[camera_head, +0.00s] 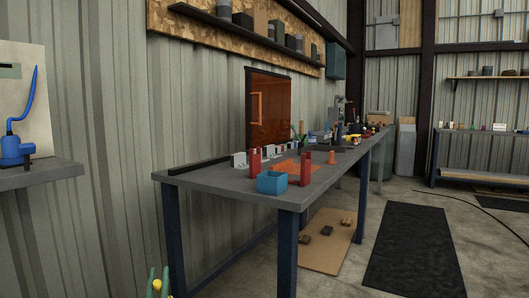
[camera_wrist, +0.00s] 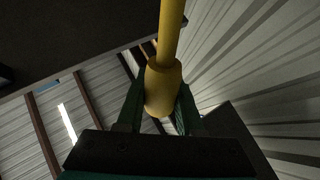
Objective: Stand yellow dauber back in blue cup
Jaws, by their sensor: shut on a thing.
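The yellow dauber (camera_wrist: 165,78) is held between the green fingers of my gripper (camera_wrist: 160,106) in the wrist view. Its wider bulb sits between the fingers, and a thinner shaft runs up out of the frame. In the head view my gripper (camera_head: 157,284) is at the bottom left edge with the yellow dauber (camera_head: 157,283) between its fingers, well in front of and below the table top. A square, open-topped blue container (camera_head: 271,186), which looks like the blue cup, stands at the table's near end. Its inside is mostly hidden.
The long grey table (camera_head: 215,178) carries red posts (camera_head: 305,168) beside the blue container, an orange mat (camera_head: 296,167), an orange cone (camera_head: 331,157) and clutter farther back. A side shelf with a blue tool (camera_head: 17,148) is at left. Floor at right with a black mat (camera_head: 412,250) is clear.

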